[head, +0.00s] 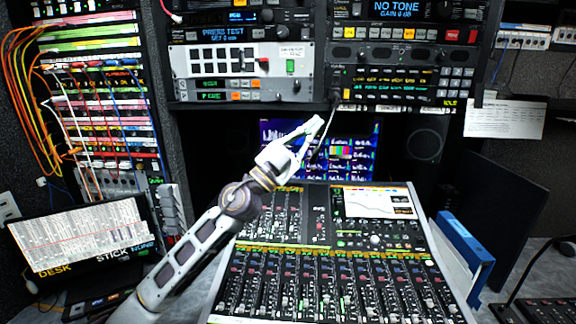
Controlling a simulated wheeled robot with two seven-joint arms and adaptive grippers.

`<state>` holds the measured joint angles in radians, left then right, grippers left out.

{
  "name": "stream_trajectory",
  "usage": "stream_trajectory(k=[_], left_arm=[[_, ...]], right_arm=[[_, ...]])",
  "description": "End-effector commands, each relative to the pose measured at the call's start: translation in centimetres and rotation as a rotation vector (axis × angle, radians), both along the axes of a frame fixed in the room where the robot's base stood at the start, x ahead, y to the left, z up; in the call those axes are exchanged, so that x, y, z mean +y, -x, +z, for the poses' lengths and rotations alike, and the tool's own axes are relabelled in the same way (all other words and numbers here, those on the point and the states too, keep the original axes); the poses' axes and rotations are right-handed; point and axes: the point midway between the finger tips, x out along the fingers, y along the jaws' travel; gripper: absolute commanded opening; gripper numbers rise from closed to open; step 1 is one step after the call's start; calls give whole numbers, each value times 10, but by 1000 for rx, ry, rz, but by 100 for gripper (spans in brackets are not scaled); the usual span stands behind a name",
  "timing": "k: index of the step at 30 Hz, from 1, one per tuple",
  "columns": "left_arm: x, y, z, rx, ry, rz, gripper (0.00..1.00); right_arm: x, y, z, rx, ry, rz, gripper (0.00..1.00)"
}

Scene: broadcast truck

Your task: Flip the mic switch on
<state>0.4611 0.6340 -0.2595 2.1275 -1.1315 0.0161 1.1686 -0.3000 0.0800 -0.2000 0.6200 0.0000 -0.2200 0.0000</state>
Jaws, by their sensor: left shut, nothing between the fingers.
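My left gripper (317,123) is shut and empty. It reaches up from the lower left, over the mixing console (290,255), and its tip shows just under the equipment rack, in front of a lit screen (365,150). The black rack panel (400,82) with small displays and knobs is above and right of the tip. A cable runs from its lower left corner down past the gripper. I cannot make out which control is the mic switch. I cannot tell whether the fingertips touch anything. My right gripper is not in view.
A patch bay with loose orange cables (22,80) is at left.

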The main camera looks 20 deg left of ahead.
Motion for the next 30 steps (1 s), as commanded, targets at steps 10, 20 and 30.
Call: stream_trajectory(k=[10, 20, 30], left_arm=[[21, -12, -30, 78, 127, 74, 0], [40, -22, -63, 165, 224, 150, 0], [55, -29, -95, 247, 291, 219, 0]], right_arm=[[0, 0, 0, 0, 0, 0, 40], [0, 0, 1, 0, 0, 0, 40], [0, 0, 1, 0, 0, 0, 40]])
